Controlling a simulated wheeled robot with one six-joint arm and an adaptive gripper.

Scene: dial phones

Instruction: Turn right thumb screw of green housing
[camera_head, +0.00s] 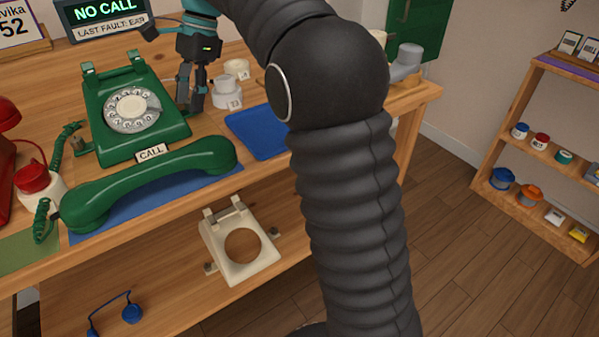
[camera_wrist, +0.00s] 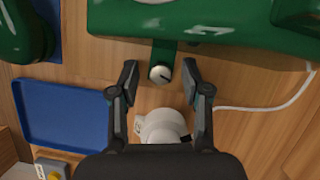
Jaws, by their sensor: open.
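The green housing (camera_head: 140,125) is a rotary phone body on the bench, with a white dial. In the wrist view its green side (camera_wrist: 235,25) fills the top. A short green tab (camera_wrist: 165,50) sticks out from it and carries the right thumb screw (camera_wrist: 160,74), a small round pale metal head with a dark slot. My gripper (camera_wrist: 160,76) is open, with one fingertip on each side of the screw and gaps between. In the head view my gripper (camera_head: 191,100) stands at the housing's right side and hides that screw. The left thumb screw (camera_head: 78,144) shows there.
A green handset (camera_head: 150,185) lies in front of the housing. White pieces (camera_head: 227,92) stand right of my gripper; one (camera_wrist: 163,127) sits below the screw in the wrist view. A blue tray (camera_head: 255,130) lies farther right. A thin white cable (camera_wrist: 265,106) crosses the bench.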

